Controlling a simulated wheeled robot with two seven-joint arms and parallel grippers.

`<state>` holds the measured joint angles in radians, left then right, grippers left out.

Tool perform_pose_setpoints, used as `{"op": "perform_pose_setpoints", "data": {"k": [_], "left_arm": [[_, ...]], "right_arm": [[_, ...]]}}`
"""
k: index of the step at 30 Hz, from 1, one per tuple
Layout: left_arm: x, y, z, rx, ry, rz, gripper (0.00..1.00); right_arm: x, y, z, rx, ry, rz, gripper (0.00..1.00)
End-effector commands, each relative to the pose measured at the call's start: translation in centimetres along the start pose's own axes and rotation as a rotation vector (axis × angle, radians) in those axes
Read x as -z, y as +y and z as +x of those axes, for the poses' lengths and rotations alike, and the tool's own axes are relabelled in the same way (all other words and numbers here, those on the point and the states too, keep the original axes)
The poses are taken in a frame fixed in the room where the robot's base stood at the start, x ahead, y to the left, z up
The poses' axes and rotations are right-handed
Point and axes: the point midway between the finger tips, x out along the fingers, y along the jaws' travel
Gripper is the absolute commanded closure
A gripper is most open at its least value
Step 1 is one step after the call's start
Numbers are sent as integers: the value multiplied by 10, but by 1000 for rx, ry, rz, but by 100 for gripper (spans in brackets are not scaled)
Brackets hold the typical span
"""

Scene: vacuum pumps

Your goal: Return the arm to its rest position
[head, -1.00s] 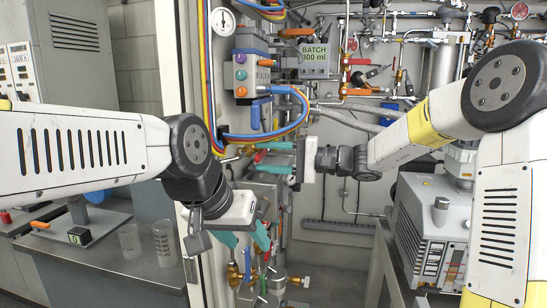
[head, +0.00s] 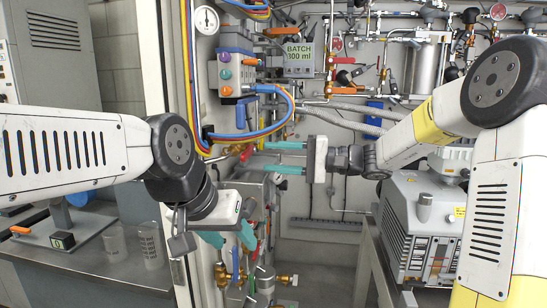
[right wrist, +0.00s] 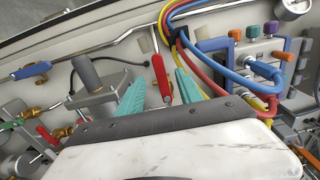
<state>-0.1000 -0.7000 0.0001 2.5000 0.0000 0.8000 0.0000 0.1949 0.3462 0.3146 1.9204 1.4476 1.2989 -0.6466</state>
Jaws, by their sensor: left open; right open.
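My right gripper (head: 285,158) reaches in from the right in the head view, in front of the panel of hoses and valves. Its two teal fingers point left and are apart with nothing between them. In the right wrist view its fingers (right wrist: 158,92) are spread, with a red-handled valve (right wrist: 161,75) behind the gap; I cannot tell whether they touch it. My left gripper (head: 228,238) hangs lower, at the panel's left edge. Its teal fingers are apart, near red and blue valve handles, and I see nothing held.
Blue, red and yellow hoses (head: 270,135) loop just above my right gripper. A grey pump unit (head: 425,225) stands at right. A counter (head: 95,262) at left carries glass beakers (head: 149,245) and a scale. The floor between panel and pump is clear.

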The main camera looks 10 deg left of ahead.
Motion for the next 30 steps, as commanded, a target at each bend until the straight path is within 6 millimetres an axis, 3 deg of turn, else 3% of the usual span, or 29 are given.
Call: {"op": "perform_pose_setpoints", "data": {"k": [11, 14, 17, 20, 23, 30], "left_arm": [[0, 0, 0, 0, 0, 0, 48], [0, 0, 0, 0, 0, 0, 48], [0, 0, 0, 0, 0, 0, 48], [0, 0, 0, 0, 0, 0, 48], [0, 0, 0, 0, 0, 0, 48], [0, 0, 0, 0, 0, 0, 48]], "right_arm": [[-2, 0, -2, -5, -1, -1, 57], [-15, 4, -2, -62, -14, -10, 57], [-45, 15, -7, -203, -35, -34, 57], [-86, 34, -24, -413, -43, -74, 57], [-122, 56, -54, -630, -19, -124, 57], [-180, 89, -150, -1061, 140, -291, 57]]}}
